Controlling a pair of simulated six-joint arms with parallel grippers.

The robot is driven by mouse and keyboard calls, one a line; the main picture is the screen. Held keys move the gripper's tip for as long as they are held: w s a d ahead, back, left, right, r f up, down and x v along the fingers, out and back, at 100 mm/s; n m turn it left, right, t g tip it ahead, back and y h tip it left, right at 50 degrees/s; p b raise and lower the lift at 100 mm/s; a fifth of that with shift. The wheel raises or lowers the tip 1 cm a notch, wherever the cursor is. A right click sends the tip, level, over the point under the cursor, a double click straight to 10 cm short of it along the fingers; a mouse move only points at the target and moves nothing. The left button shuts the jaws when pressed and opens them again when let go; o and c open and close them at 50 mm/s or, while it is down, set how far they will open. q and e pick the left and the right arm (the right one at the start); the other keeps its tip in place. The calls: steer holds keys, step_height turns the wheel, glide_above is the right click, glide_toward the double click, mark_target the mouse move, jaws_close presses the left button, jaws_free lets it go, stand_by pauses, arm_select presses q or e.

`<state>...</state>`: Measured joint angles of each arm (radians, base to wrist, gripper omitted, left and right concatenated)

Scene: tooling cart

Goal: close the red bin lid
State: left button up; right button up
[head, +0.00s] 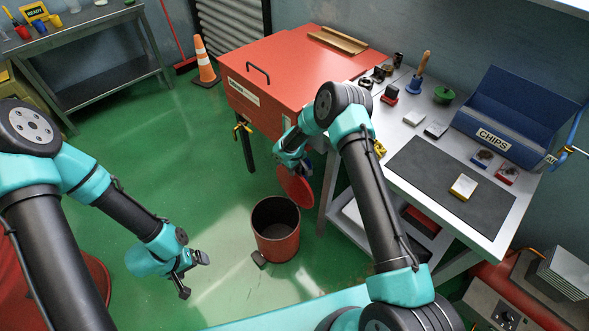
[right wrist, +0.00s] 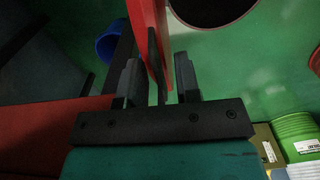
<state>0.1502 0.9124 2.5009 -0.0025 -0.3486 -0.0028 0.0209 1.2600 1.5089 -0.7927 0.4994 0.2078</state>
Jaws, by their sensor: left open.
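The red bin (head: 277,246) stands on the green floor with its dark mouth uncovered. Its round red lid (head: 296,190) is raised steeply at the back right of the rim. My right gripper (head: 296,163) is at the lid, partly hidden by its own arm. In the right wrist view, its two fingers (right wrist: 158,82) are apart, with the red lid (right wrist: 150,30) edge-on and a dark flat piece between them. Gaps show beside that piece. The bin's dark mouth also shows there, at the top. My left gripper (head: 193,274) is open and empty, low and left of the bin.
A red cabinet (head: 293,62) stands behind the bin. A workbench (head: 410,140) with a dark mat and a blue chips box is at the right. A small dark pedal-like piece (head: 259,262) is at the bin's front. The floor to the left is mostly clear.

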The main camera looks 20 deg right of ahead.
jaws_close()
stand_by(0.3)
steer(key=shift+a, duration=0.2)
